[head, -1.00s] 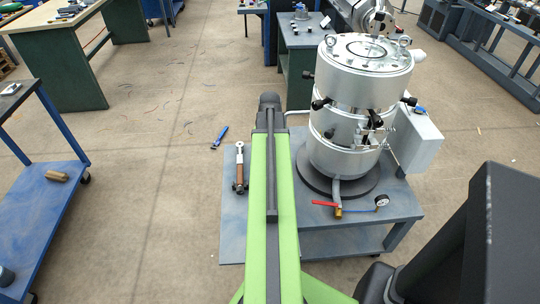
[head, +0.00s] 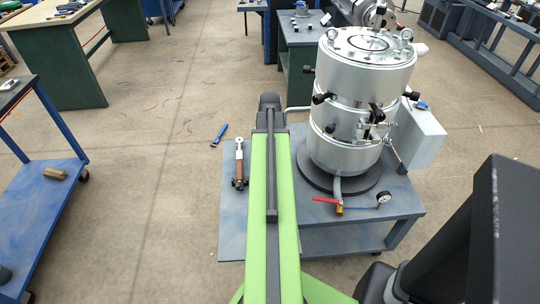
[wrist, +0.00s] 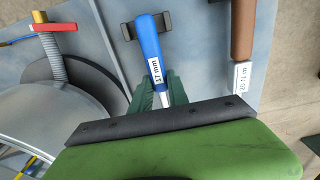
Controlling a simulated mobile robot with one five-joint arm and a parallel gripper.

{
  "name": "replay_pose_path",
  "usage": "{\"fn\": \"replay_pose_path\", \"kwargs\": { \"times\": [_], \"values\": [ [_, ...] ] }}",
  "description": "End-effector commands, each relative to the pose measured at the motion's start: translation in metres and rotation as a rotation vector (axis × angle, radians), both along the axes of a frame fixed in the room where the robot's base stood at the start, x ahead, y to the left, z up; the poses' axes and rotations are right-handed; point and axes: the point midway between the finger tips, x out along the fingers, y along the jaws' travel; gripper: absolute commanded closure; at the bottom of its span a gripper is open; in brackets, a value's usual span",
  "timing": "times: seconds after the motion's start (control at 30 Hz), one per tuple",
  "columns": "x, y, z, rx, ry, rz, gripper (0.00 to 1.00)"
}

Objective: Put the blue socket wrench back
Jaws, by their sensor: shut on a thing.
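In the wrist view, a blue socket wrench (wrist: 149,45) with a white "17 mm" label stands out between the green fingers of my gripper (wrist: 160,92). The fingers are shut on it near its metal shaft, at the lower end of the handle. The upper end of the blue handle overlaps a dark bracket (wrist: 128,31) on the grey table. I cannot tell whether the handle rests in it or is above it. In the head view my green arm hides the gripper and this wrench.
A brown-handled wrench (wrist: 243,30) lies beside it, also seen in the head view (head: 239,168). A silver vessel (head: 360,100) stands on the grey table (head: 229,220), with a red-handled valve (head: 326,201) at its base. A blue tool (head: 219,134) lies on the floor.

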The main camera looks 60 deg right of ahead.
Motion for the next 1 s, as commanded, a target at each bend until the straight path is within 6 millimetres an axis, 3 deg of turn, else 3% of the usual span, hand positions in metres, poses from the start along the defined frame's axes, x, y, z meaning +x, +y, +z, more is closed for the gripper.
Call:
{"fn": "replay_pose_path", "kwargs": {
  "times": [0.1,0.13,0.33,0.73,1.0],
  "values": [
    [0.0,0.0,-0.004,0.0,0.0,0.0,1.0],
    [0.0,0.0,-0.004,0.0,0.0,0.0,0.78],
    [0.0,0.0,-0.003,0.0,0.0,0.0,0.54],
    [0.0,0.0,0.003,0.0,0.0,0.0,0.54],
    [0.0,0.0,0.047,0.0,0.0,0.0,0.54]
  ]
}}
